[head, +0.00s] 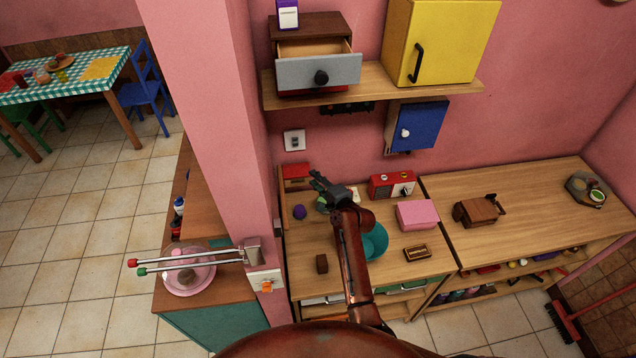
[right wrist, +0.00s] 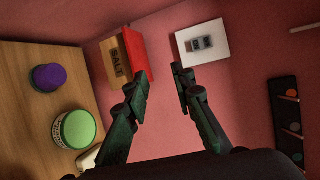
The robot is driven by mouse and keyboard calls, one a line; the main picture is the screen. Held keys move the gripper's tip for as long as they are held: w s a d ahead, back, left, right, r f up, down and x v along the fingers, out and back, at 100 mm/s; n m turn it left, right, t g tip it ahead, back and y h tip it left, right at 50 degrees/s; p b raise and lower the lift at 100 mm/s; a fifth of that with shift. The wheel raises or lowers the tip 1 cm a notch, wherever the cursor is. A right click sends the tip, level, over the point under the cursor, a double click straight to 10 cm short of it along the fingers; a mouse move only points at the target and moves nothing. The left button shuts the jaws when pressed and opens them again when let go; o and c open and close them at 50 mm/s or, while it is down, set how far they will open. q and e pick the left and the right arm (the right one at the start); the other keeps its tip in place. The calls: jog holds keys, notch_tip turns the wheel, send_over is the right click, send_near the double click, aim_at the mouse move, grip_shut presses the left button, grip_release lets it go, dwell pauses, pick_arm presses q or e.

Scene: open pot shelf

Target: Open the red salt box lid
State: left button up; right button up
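The salt box has a wooden front marked SALT and a red lid. In the head view its red lid (head: 296,171) shows against the wall at the back left of the counter. In the right wrist view the box (right wrist: 115,62) is turned sideways, with the red lid (right wrist: 133,52) down over it. My right gripper (head: 320,182) is just right of the box. In the right wrist view this gripper (right wrist: 158,80) is open and empty, and its left finger overlaps the lid's near end; I cannot tell whether they touch. My left gripper is not in view.
A purple object (head: 299,212) and a green-topped round container (right wrist: 75,129) stand near the gripper. A white switch plate (head: 294,140) is on the wall above. A teal bowl (head: 375,241), red radio (head: 392,185) and pink box (head: 417,215) stand further right. A shelf (head: 375,88) hangs above.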

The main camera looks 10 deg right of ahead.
jog(key=shift+v, duration=0.95)
